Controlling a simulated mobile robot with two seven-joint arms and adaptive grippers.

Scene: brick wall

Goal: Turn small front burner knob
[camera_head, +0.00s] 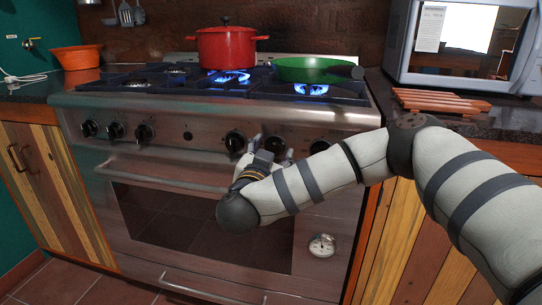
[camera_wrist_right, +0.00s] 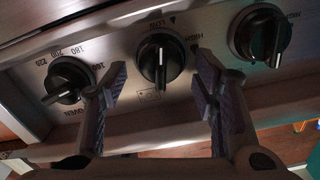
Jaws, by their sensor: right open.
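A row of black burner knobs runs along the steel front of the stove. In the right wrist view, the middle knob (camera_wrist_right: 160,62) stands between and beyond my right gripper's fingers, its pale pointer line near vertical. A knob (camera_wrist_right: 68,80) with numbers and an oven label is on the left, and another knob (camera_wrist_right: 264,36) is at upper right. My right gripper (camera_wrist_right: 160,90) is open, with no visible contact on the knob. In the head view, my right gripper (camera_head: 262,143) is at the stove front, partly covering this knob (camera_head: 275,146). My left gripper is out of view.
A red pot (camera_head: 222,48) and a green pan (camera_head: 308,69) sit on the stove above blue flames. The oven handle (camera_head: 165,180) runs below the knobs. A microwave (camera_head: 400,45) and wooden rack (camera_head: 440,101) are on the right counter, an orange bowl (camera_head: 77,57) on the left.

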